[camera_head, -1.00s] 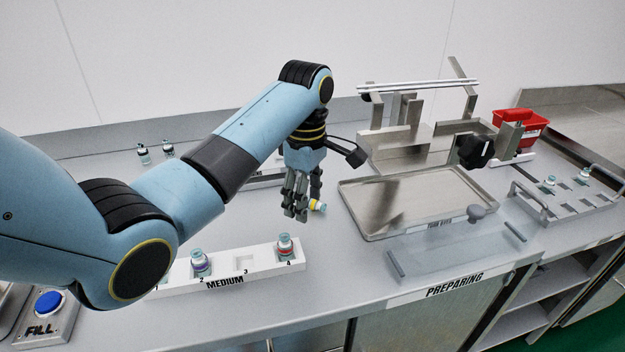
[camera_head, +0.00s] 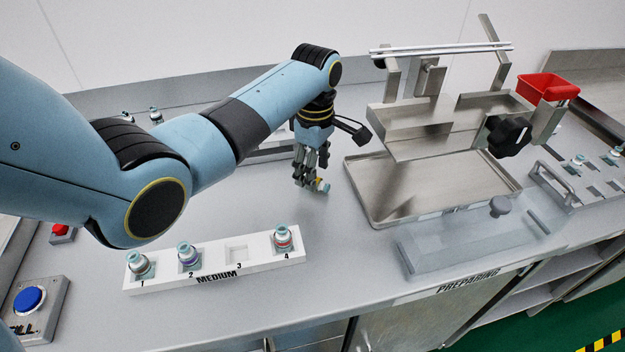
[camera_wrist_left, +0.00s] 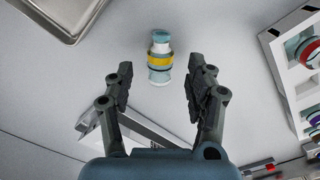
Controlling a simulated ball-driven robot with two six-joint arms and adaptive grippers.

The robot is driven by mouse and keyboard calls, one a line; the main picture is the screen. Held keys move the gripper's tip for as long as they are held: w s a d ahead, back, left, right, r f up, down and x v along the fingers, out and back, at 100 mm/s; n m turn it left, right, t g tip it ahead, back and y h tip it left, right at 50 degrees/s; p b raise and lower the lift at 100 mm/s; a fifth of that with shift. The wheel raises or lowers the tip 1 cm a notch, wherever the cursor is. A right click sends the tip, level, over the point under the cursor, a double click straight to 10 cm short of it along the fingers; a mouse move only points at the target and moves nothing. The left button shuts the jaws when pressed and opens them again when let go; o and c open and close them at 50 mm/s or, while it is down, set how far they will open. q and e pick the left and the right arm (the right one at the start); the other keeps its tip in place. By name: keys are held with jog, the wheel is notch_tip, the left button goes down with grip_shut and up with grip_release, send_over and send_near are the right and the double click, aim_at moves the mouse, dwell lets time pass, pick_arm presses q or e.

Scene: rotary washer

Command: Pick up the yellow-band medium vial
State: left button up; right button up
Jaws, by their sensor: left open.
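The yellow-band medium vial (camera_wrist_left: 160,60) lies on the bare counter in the left wrist view, with a teal cap and a yellow band. In the head view the vial (camera_head: 322,186) shows partly, at the fingertips of my left gripper (camera_head: 311,180). In the left wrist view my left gripper (camera_wrist_left: 160,92) is open, its fingers spread to either side, and the vial is just beyond the fingertips, centred between them. The white medium rack (camera_head: 215,267) holds vials in slots 1, 2 and 4; slot 3 is empty. My right gripper is in neither view.
A metal tray (camera_head: 375,213) stands right of the gripper, with a metal fixture (camera_head: 430,120) behind it. A clear cover (camera_head: 450,246) lies in front. A red bin (camera_head: 548,88) is at the back right. The counter between gripper and rack is clear.

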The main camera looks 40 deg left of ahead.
pick_arm(q)
jog(key=shift+f, duration=1.45)
jog(key=c, duration=1)
jog(key=shift+r, duration=0.1)
